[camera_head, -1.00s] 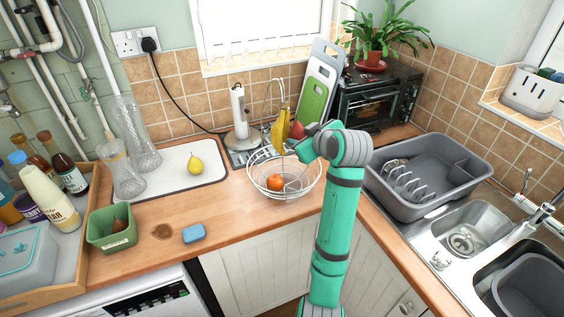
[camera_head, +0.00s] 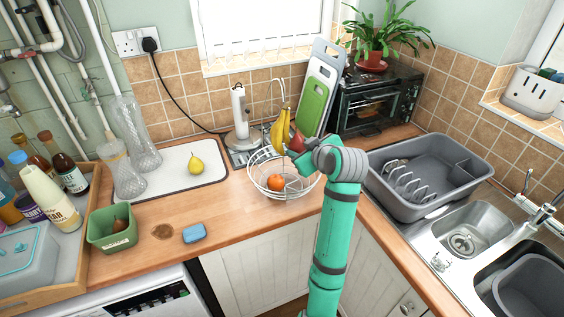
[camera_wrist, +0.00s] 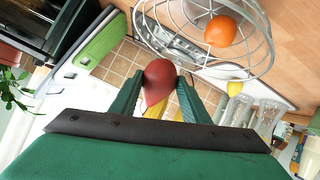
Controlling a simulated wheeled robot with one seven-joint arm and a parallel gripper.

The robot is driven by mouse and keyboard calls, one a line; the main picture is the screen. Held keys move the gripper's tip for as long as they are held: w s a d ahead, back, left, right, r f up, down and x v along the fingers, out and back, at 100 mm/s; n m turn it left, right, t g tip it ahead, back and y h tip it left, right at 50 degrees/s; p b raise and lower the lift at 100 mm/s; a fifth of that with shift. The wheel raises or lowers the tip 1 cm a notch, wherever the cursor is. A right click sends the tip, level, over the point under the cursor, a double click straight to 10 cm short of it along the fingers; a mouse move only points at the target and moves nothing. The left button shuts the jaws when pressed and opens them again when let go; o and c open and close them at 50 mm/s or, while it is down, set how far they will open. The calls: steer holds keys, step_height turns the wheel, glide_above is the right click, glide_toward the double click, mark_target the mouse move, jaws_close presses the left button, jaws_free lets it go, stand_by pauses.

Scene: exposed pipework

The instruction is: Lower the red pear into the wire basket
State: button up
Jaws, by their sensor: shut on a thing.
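The red pear (camera_wrist: 159,80) is held between the two fingers of my gripper (camera_wrist: 158,98) in the wrist view. In the head view the pear (camera_head: 296,142) shows just left of my grey wrist, and the gripper's fingers are mostly hidden there. The wire basket (camera_head: 266,190) stands on the wooden counter with an orange (camera_head: 275,183) inside. In the wrist view the basket (camera_wrist: 262,62) lies beyond the pear, toward the top right. The pear appears over the back right part of the basket in the head view; its height above the rim is hard to tell.
Yellow bananas (camera_head: 280,130) hang from a hook at the basket's back. A yellow pear (camera_head: 195,164) lies on a white board (camera_head: 211,173). Green and white chopping boards (camera_head: 315,100) lean behind. A grey dish rack (camera_head: 420,200) stands right. The counter before the basket is clear.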

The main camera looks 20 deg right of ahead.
steer(key=shift+f, duration=4.05)
steer(key=shift+f, duration=0.35)
steer(key=o, duration=1.2)
steer(key=shift+o, duration=0.2)
steer(key=v, duration=1)
steer(key=shift+s+r, duration=0.25)
steer(key=shift+s, duration=0.1)
steer(key=shift+a, duration=0.1)
